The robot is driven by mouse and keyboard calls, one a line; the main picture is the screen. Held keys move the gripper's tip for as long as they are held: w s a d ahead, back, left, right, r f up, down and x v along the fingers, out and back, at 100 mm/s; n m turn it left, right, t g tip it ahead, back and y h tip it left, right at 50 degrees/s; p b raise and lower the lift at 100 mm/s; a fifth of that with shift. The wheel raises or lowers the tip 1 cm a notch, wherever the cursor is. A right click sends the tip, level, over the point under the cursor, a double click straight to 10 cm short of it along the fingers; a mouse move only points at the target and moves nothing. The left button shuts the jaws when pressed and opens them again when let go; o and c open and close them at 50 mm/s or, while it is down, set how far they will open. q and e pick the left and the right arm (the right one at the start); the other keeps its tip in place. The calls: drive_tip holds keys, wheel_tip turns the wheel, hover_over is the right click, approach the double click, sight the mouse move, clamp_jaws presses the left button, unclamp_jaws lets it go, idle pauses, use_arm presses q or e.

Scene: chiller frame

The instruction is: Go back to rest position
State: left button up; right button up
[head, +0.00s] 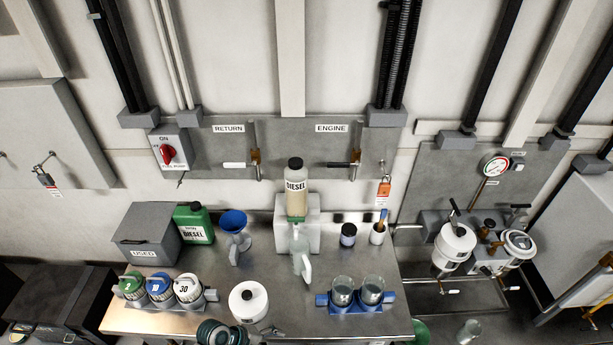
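Neither of my grippers can be made out in the head view, and no arm of mine is clearly seen over the bench. The steel workbench (262,283) stands in front of me. A bottle labelled DIESEL (296,177) stands upright on a light grey block (313,225) at the back. A clear jug (301,262) stands in front of the block.
A blue holder (352,308) carries two glass beakers at right. Timers (159,287), a white round container (248,302), a blue funnel (233,222), a green can (193,224) and a grey USED box (146,240) stand at left. A dark ribbed object (221,333) lies at the front edge.

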use_arm(q)
drive_tip(key=s+a+m+t+y, duration=0.2)
drive_tip(key=s+a+m+y, duration=0.5)
drive_tip(key=s+a+m, duration=0.55)
wheel_tip(320, 180, down, 24)
drive_tip(key=s+d+n+g, duration=0.2)
drive_tip(key=s+a+f, duration=0.3)
drive_tip(key=s+f, duration=1.5)
drive_tip(key=s, duration=0.1)
drive_tip(key=shift+a+m+g+y, duration=0.2)
drive_tip(key=shift+m+g+y, duration=0.1)
drive_tip(key=shift+m+g, duration=0.1)
